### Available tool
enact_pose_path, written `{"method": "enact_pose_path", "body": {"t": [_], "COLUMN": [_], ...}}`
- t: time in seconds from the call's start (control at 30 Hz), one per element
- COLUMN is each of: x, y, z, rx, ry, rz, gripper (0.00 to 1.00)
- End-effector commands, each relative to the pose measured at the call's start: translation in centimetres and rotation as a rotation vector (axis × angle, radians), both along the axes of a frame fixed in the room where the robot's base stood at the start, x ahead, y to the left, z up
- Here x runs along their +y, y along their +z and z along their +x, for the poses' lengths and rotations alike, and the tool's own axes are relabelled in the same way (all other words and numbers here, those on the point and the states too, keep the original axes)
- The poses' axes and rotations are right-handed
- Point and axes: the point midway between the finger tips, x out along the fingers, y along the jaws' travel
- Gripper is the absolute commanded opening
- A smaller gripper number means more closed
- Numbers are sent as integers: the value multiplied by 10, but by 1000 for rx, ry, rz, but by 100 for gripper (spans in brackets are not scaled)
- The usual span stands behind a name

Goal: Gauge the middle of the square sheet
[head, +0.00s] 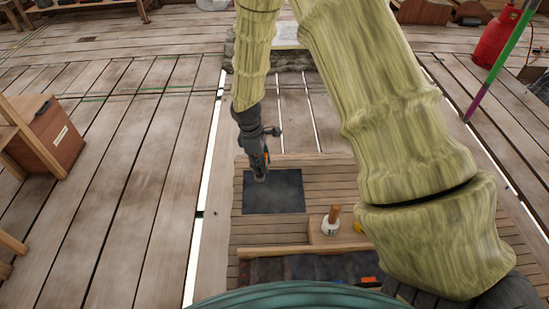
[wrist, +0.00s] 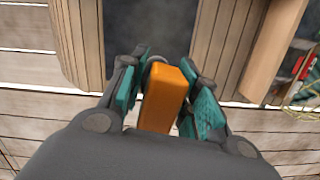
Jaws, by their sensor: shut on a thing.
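The square sheet (head: 288,198) is dark slate-coloured and lies flat on the plank bench top, left of the middle. It also shows at the top of the wrist view (wrist: 150,22). My gripper (head: 262,168) is over the sheet's upper left part, pointing down. In the wrist view my gripper (wrist: 166,82) has its teal-padded fingers on either side of an orange block-shaped tool (wrist: 163,100) and is shut on it. The tool's lower end is hard to make out, and I cannot tell whether it touches the sheet.
A white pot with a wooden handle (head: 331,226) stands on a wooden block right of the sheet, beside a partly hidden yellow thing (head: 358,227). A dark trough (head: 310,267) lies nearer, with an orange item (head: 369,279). A wooden box (head: 57,140) stands left.

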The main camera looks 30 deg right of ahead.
Motion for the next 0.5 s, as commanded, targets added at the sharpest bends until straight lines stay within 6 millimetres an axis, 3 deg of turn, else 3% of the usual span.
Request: {"method": "enact_pose_path", "body": {"t": [0.3, 0.5], "x": [-39, -49], "y": [-21, -31], "z": [-2, -3], "rx": [0, -1], "ry": [428, 551], "rz": [0, 0], "gripper": [3, 3]}}
